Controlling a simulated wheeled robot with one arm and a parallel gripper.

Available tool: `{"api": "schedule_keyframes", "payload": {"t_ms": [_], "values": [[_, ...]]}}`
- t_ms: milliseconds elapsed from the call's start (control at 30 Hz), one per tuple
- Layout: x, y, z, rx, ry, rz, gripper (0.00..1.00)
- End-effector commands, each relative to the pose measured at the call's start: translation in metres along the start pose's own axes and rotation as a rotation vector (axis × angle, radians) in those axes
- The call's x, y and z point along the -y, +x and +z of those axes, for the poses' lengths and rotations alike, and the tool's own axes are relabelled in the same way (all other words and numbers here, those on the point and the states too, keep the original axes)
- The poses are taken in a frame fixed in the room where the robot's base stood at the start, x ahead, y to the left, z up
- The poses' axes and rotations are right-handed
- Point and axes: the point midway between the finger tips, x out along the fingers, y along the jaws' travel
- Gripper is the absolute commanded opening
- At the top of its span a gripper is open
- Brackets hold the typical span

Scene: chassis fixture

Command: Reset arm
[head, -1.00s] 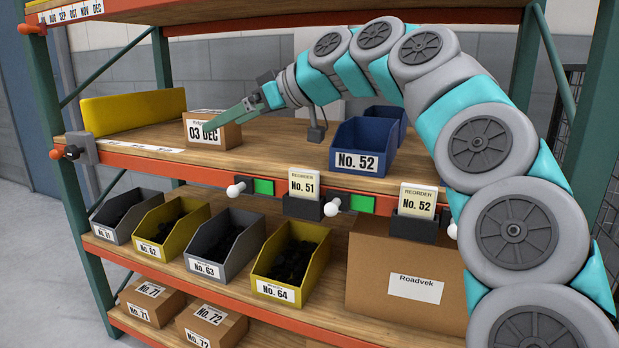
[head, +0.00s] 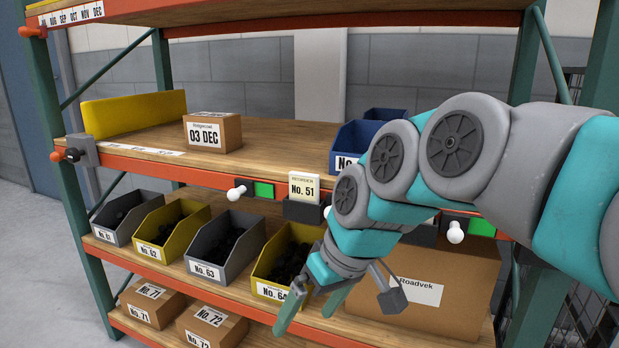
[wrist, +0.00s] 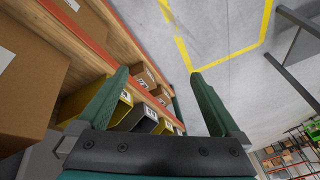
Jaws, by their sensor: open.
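My gripper (head: 312,306) hangs low in front of the rack's right half in the head view, fingers pointing down. It also shows in the wrist view (wrist: 158,85), where its two green fingers stand wide apart with nothing between them. Part of the No. 64 yellow bin (head: 263,287) is behind the gripper. My arm comes in from the right and covers part of the blue No. 52 bin (head: 345,143) and the No. 52 reorder card.
A small 03 DEC box (head: 230,132) sits on the upper shelf (head: 280,135). Several bins stand on the shelf below, with a large Roadvek carton (head: 455,275) at right. The wrist view shows open floor (wrist: 225,40) with yellow lines.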

Motion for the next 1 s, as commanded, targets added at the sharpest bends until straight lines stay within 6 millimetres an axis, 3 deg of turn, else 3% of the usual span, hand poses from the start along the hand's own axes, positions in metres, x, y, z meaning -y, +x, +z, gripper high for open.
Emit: {"api": "schedule_keyframes", "payload": {"t_ms": [33,300,400,500,1000], "values": [[-0.008,0.008,0.030,0.048,0.058,0.032,1.00],[-0.037,0.044,0.187,0.289,0.405,0.184,1.00],[-0.039,0.051,0.231,0.351,0.511,0.221,1.00],[-0.039,0.055,0.261,0.393,0.582,0.246,1.00],[-0.039,0.056,0.265,0.399,0.591,0.249,1.00]]}}
